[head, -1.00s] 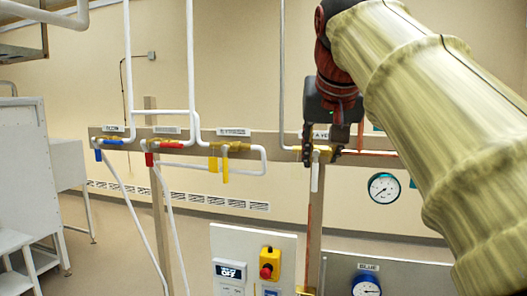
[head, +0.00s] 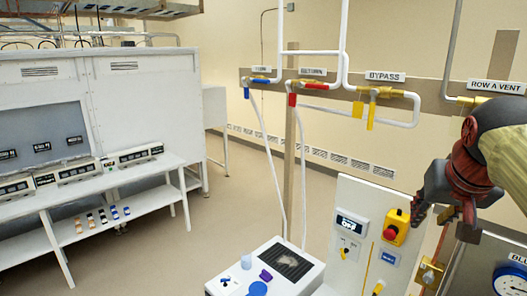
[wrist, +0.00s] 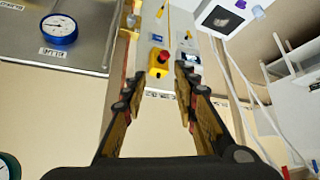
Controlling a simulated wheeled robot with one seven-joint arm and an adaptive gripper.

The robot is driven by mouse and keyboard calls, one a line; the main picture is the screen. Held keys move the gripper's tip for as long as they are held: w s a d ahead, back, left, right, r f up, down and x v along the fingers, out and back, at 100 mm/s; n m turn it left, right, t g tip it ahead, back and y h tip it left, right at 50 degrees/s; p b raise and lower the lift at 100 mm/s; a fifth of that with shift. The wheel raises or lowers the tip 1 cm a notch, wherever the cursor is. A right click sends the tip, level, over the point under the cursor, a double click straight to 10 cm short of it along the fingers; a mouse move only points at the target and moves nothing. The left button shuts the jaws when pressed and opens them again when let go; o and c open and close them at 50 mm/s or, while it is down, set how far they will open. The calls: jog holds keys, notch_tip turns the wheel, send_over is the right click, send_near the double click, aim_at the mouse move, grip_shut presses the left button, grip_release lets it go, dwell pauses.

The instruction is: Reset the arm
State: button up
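My gripper (wrist: 158,78) is open and empty in the wrist view, with its two fingers apart on either side of the control panel's red button beyond. In the head view my gripper (head: 444,224) points down at the right, below the ROW A VENT label (head: 497,87) and to the right of the control panel (head: 350,200). The arm covers the area under that label. Part of the brass vent valve (head: 468,100) shows, but its handle is hidden.
The panel carries a yellow box with a red button (head: 396,226). A brass fitting (head: 430,273) and a blue-rimmed gauge (head: 511,279) are below my gripper. Pipes with blue, red and yellow valve handles run along the wall. A white bench (head: 110,180) stands left; floor between is open.

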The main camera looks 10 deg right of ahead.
jog(key=s+a+f+n+y+b, duration=0.1)
jog(key=s+a+f+b, duration=0.2)
jog(key=f, duration=0.9)
jog(key=s+a+f+n+y+b, duration=0.1)
jog(key=s+a+f+b, duration=0.3)
jog(key=a+f, duration=0.5)
jog(key=s+a+f+n+g+y+b, duration=0.1)
jog(key=s+a+f+n+b, duration=0.2)
jog(key=a+f, duration=0.4)
notch_tip(320, 180, down, 8)
jog(key=shift+s+f+y+b, duration=0.1)
jog(key=shift+s+y+b, duration=0.2)
jog(key=shift+s+b, duration=0.45)
jog(key=shift+s+d, duration=0.1)
